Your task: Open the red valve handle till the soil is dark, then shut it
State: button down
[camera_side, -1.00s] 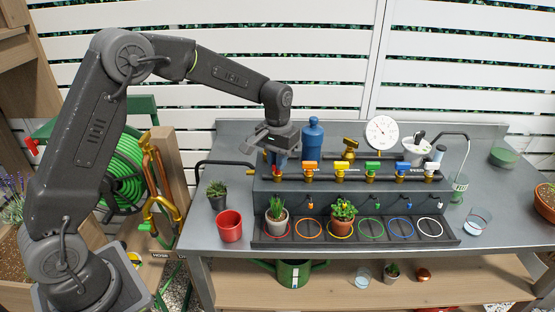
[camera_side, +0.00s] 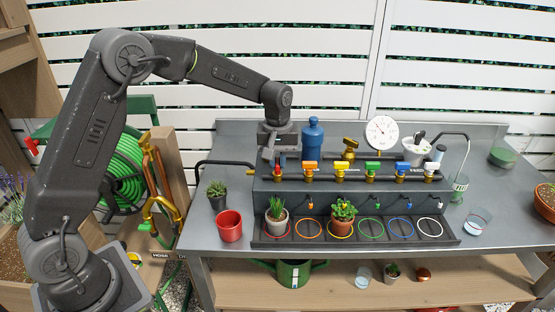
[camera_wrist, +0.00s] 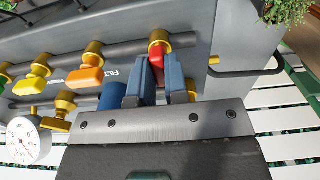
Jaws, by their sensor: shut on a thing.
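The red valve handle (camera_side: 277,170) is at the left end of the brass valve row. My gripper (camera_side: 277,162) points down over it and is shut on it. In the wrist view, the blue fingers of my gripper (camera_wrist: 166,82) stand on either side of the red handle (camera_wrist: 158,52). The handle appears to lie across the pipe, unlike the orange handle (camera_wrist: 84,78), but the fingers hide part of it. A pale pot with a spiky green plant (camera_side: 277,221) stands below the red valve on the black tray. Its soil is too small to judge for colour.
Orange (camera_side: 310,165), yellow (camera_side: 341,166), green, blue and white handles continue the row. A potted succulent (camera_side: 343,214) stands in the yellow ring. A blue bottle (camera_side: 313,136) and a dial gauge (camera_side: 381,132) stand behind. A red cup (camera_side: 230,226) is front left.

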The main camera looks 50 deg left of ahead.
aim_at(277, 162)
dwell(0.3)
jog(key=c, duration=1.1)
grip_release()
jog(key=shift+c, duration=0.2)
jog(key=shift+r, duration=0.1)
notch_tip(277, 162, up, 14)
jog(key=shift+f, duration=0.2)
